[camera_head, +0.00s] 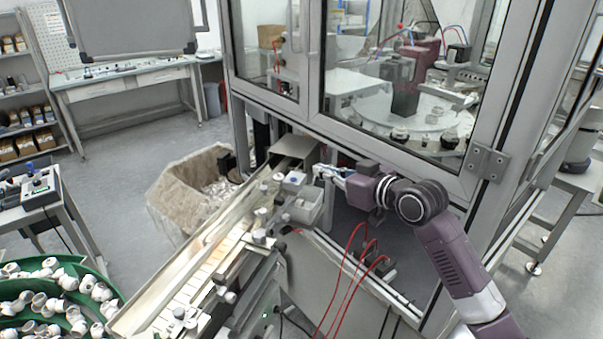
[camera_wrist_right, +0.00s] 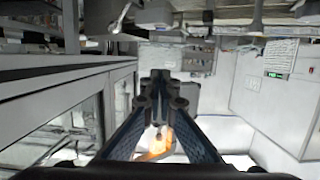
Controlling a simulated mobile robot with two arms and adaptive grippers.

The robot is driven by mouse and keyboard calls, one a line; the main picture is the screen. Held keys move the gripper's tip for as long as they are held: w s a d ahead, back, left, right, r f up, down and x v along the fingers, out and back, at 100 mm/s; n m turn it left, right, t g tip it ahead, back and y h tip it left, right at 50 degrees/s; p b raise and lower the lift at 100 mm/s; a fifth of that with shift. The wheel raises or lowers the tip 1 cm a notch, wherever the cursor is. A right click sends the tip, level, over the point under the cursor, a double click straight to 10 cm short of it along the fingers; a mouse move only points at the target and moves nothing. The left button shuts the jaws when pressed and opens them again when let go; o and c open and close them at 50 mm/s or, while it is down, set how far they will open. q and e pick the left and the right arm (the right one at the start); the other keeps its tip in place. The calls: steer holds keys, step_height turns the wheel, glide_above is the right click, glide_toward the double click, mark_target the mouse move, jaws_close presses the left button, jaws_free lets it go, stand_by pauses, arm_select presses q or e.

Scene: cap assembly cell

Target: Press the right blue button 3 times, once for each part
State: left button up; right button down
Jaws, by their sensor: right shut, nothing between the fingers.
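My right gripper (camera_head: 322,171) reaches in from the right in the head view, in front of the glazed cabinet. I cannot tell whether the fingertips touch anything. My left gripper is not in view.
The feeder track (camera_head: 195,262) runs from the front left up to the cabinet (camera_head: 400,152). A green bowl of white caps (camera_head: 84,262) is at the left. A lined waste box (camera_head: 172,190) stands behind the track.

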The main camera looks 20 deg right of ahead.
steer(key=p, duration=0.4)
glide_above(293, 180)
steer(key=s+d, duration=0.1)
steer(key=s, duration=0.1)
step_height(293, 180, down, 2)
step_height(293, 180, down, 3)
steer(key=shift+w+r+p, duration=0.1)
steer(key=shift+r+p, duration=0.05)
steer(key=shift+p, duration=0.5)
steer(key=shift+d+f, duration=0.1)
steer(key=shift+f, duration=0.75)
